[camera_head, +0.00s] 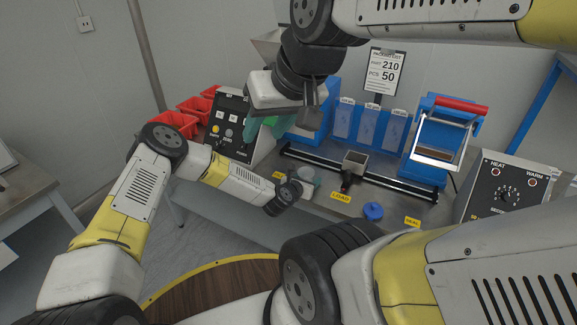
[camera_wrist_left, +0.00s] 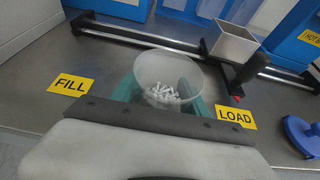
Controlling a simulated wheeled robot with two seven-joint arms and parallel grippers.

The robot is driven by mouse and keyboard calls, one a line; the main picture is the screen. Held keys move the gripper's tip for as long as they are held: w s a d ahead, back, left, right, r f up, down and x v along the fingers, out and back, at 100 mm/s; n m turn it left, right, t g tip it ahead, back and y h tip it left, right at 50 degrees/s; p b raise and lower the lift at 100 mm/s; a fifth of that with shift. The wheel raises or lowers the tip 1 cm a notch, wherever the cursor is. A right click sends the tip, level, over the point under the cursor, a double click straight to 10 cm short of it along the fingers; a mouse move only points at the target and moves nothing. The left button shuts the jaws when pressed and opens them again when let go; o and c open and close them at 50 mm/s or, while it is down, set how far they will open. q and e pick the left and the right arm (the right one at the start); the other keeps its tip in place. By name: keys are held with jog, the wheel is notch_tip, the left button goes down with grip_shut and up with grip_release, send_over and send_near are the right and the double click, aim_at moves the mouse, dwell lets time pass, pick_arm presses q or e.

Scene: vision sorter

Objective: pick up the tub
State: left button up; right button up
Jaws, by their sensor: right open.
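The tub is a translucent pale cup with several small white pieces inside. In the left wrist view the tub (camera_wrist_left: 166,70) stands between the teal fingers of my left gripper (camera_wrist_left: 165,95). Whether the fingers press on its sides cannot be made out. In the head view the tub (camera_head: 305,174) shows small at the bench's front, beside my left gripper (camera_head: 298,184), whose fingers are mostly hidden. My right gripper (camera_head: 268,128) is open and empty, raised above the bench at the upper middle.
A yellow FILL label (camera_wrist_left: 71,84) and LOAD label (camera_wrist_left: 235,116) flank the tub. A dark rail (camera_head: 400,182) with a square metal cup (camera_head: 355,162) runs behind. A blue round knob-topped object (camera_head: 373,211) lies to the right. Red bins (camera_head: 178,122) and a control box (camera_head: 230,125) stand left.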

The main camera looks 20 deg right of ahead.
pick_arm(q)
jog(key=c, duration=0.8)
jog(key=shift+r, duration=0.1)
jog(key=shift+c, duration=0.2)
